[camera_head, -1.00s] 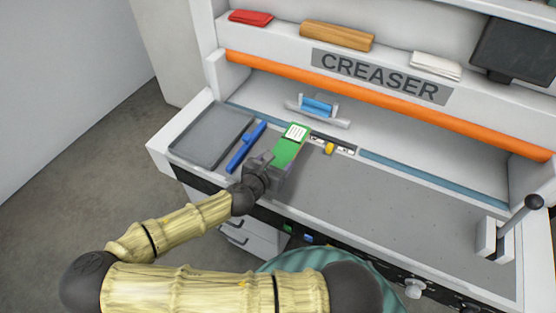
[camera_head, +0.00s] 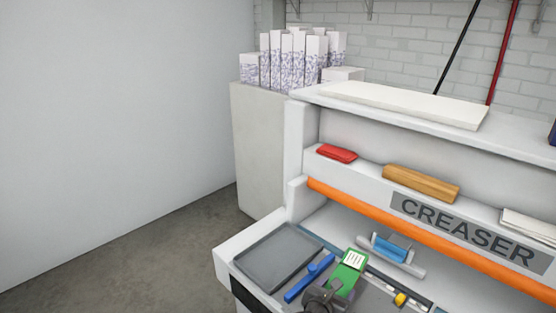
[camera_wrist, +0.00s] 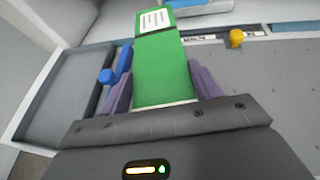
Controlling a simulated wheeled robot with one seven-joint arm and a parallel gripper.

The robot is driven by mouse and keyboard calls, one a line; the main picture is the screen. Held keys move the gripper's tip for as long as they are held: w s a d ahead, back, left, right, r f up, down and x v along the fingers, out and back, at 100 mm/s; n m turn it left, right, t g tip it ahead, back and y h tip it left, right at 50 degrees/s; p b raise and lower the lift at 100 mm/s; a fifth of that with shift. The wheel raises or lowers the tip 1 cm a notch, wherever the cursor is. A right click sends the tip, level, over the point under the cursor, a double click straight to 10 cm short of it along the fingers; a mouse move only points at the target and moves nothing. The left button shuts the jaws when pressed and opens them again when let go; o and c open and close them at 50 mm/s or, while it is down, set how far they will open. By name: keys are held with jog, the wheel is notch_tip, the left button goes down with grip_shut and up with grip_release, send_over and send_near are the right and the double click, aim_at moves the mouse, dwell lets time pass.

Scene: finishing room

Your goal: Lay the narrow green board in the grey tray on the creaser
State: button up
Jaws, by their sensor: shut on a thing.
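The narrow green board (camera_head: 349,270), with a white label at its far end, is held in my gripper (camera_head: 330,291). In the wrist view the board (camera_wrist: 160,72) runs away from me between the two purple-grey fingers (camera_wrist: 164,92), which are shut on it. The grey tray (camera_head: 273,266) lies on the left end of the creaser (camera_head: 394,284) bed and looks empty. The tray (camera_wrist: 62,100) shows at the left of the wrist view. The board is to the right of the tray; I cannot tell its height above the bed.
A blue-handled tool (camera_head: 310,278) lies between the tray and the board. A blue clamp (camera_head: 390,249) and a yellow knob (camera_head: 400,298) are behind and right. A red item (camera_head: 337,153) and a wooden block (camera_head: 421,183) sit on the ledge above the orange bar (camera_head: 420,237).

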jog(key=w+a+r+n+t+y, duration=0.1)
jog(key=w+r+n+t+y, duration=0.1)
jog(key=w+n+y, duration=0.5)
jog(key=shift+w+a+y, duration=0.15)
jog(key=shift+w+y, duration=0.2)
jog(key=shift+y, duration=0.05)
dwell(0.9)
